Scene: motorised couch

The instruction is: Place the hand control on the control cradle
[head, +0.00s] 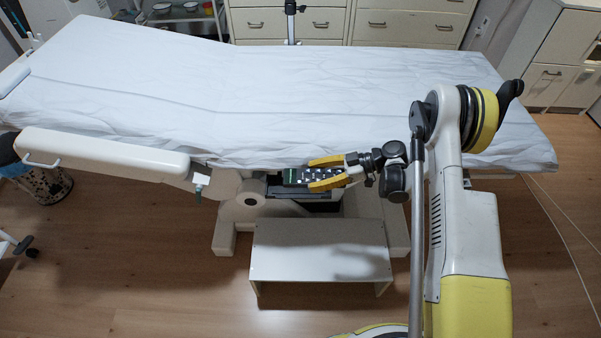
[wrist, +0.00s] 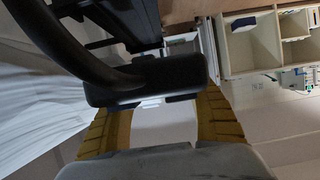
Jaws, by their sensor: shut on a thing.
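The hand control (head: 294,177) is a dark block with light and green buttons, beside the couch's near edge. My gripper (head: 314,175) has its yellow fingers closed around its right part. In the wrist view the dark hand control (wrist: 150,80) lies across the fingertips, with a thick black cable curving off to the upper left. A dark ledge (head: 300,193), which may be the control cradle, shows just below the hand control in the head view. I cannot tell whether they touch. The hand control and fingers partly hide that ledge.
The couch (head: 260,90) with a white sheet overhangs just behind the gripper. A padded side rail (head: 105,150) extends at left. A white step (head: 320,250) stands on the floor below. Cabinets (head: 412,22) line the back.

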